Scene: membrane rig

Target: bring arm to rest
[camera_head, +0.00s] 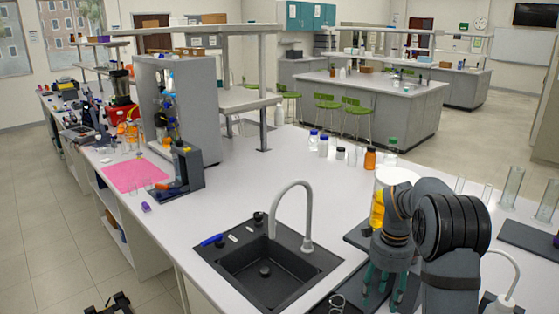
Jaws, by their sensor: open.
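My dark grey arm stands at the lower right of the head view, folded, with its wrist pointing down. My gripper (386,283) hangs below the wrist, with teal fingers over the dark mat area right of the sink. The fingers look apart, and I see nothing held between them. The fingertips are small and partly dark against what lies below, so I cannot tell their exact height above the bench.
A black sink (265,270) with a grey tap (302,205) lies left of my gripper. Bottles, including an amber one (370,158), stand behind. A white-topped vessel (395,176) is close behind my wrist. Glass cylinders (512,185) stand right. The bench middle (250,185) is clear.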

